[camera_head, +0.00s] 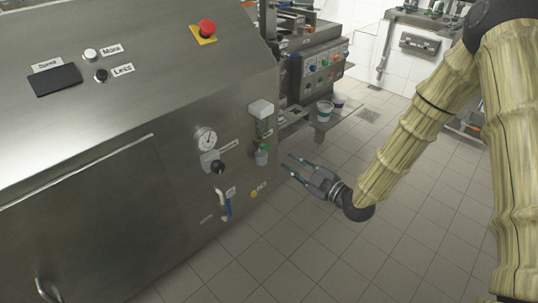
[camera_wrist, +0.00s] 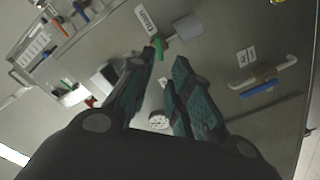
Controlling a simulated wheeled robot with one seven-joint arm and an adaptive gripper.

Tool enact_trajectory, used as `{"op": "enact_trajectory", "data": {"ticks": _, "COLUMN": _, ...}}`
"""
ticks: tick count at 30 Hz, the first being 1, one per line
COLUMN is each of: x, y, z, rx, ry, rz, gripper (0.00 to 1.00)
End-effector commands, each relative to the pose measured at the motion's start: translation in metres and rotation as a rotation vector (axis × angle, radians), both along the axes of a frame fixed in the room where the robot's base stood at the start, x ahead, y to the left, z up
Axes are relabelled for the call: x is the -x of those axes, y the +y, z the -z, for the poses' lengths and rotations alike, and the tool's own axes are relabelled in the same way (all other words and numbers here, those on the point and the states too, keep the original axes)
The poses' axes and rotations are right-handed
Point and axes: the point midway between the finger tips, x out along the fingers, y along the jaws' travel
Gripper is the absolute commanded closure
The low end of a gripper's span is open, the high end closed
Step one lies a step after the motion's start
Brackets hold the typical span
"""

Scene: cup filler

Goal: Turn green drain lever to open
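The green lever (camera_head: 263,147) is on the right part of the steel machine's front panel, below a white fitting. In the wrist view a green handle (camera_wrist: 163,45), beside a cream-coloured fitting, shows just beyond my fingertips. My gripper (camera_head: 287,162) is open and empty, its two fingers pointing left toward the panel, a little right of the lever. In the wrist view my gripper (camera_wrist: 164,57) has a clear gap between its fingers. The left fingertip appears close to the green handle; I cannot tell whether they touch.
A blue-handled valve (camera_head: 227,204) is lower left on the panel and also shows in the wrist view (camera_wrist: 260,86). A pressure gauge (camera_head: 206,138) and black knob (camera_head: 217,167) are nearby. A red emergency button (camera_head: 207,27) is on top. The tiled floor at right is open.

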Motion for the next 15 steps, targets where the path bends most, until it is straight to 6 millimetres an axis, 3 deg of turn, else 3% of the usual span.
{"op": "enact_trajectory", "data": {"ticks": 6, "x": -0.0014, "y": 0.0011, "z": 0.0019, "rx": 0.22, "ry": -0.223, "rz": 0.0, "gripper": 0.8}}
{"op": "enact_trajectory", "data": {"ticks": 15, "x": -0.0054, "y": 0.0039, "z": -0.0007, "rx": 0.313, "ry": -0.316, "rz": 0.003, "gripper": 0.8}}
